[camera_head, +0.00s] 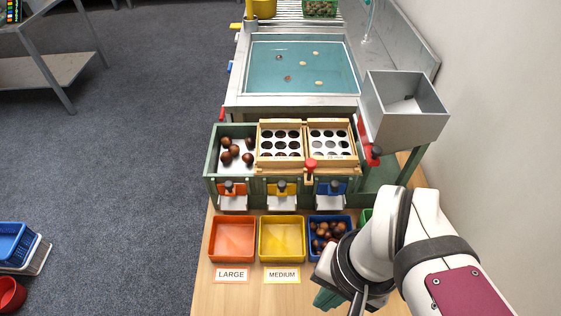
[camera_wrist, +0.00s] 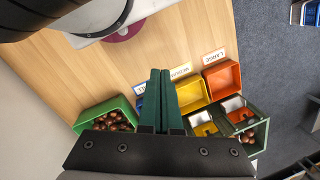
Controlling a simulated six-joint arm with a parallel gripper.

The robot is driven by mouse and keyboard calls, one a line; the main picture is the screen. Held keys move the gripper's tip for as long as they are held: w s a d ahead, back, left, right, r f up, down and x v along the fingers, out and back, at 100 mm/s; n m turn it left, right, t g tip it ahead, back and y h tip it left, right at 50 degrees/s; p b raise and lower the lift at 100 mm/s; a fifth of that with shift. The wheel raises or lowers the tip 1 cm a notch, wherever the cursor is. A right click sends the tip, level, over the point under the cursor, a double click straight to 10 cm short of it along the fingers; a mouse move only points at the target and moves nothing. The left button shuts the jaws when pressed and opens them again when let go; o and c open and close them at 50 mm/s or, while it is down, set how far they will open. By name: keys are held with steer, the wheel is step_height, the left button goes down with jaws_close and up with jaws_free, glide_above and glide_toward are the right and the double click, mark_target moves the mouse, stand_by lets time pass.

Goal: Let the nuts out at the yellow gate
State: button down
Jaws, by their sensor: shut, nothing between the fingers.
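The yellow gate (camera_head: 281,190) is in the front of the green sorter (camera_head: 212,165), between the orange gate (camera_head: 232,189) and the blue gate (camera_head: 331,188). A dark knob and a metal chute show at each gate. The yellow tray (camera_head: 281,240) stands below the yellow gate and is empty, behind the MEDIUM card. It also shows in the wrist view (camera_wrist: 191,95). My gripper (camera_wrist: 159,72) is shut and empty, its green fingers together. In the head view my gripper (camera_head: 328,299) is low, in front of the blue tray and apart from the gate.
The orange tray (camera_head: 232,240) is empty. The blue tray (camera_head: 348,222) holds several nuts, as does the green tray (camera_wrist: 82,123). Several nuts lie in the sorter's left bay. Two wooden-framed hole plates (camera_head: 281,162) cover the rest. A grey hopper (camera_head: 405,120) stands right of the sorter.

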mark_target(282, 183)
steer(key=c, duration=1.4)
jaws_free()
steer(key=shift+w+r, duration=0.1)
steer(key=o, duration=0.7)
steer(key=w+a+r, duration=0.1)
steer(key=w+r, duration=0.2)
steer(key=w, duration=0.4)
steer(key=w+a+r+h, duration=0.1)
steer(key=w+r, duration=0.3)
steer(key=w, duration=0.3)
steer(key=shift+w+n, duration=0.4)
steer(key=shift+h, duration=0.4)
steer(key=w+a, duration=0.1)
steer(key=w, duration=0.2)
steer(key=w+a, duration=0.1)
steer(key=w, duration=0.3)
steer(key=w+a+r, duration=0.1)
steer(key=w+a, duration=0.1)
steer(key=w, duration=0.2)
steer(key=f, duration=1.4)
steer(key=shift+w+f, duration=0.1)
steer(key=shift+w, duration=0.1)
steer(key=shift+f, duration=0.75)
jaws_close()
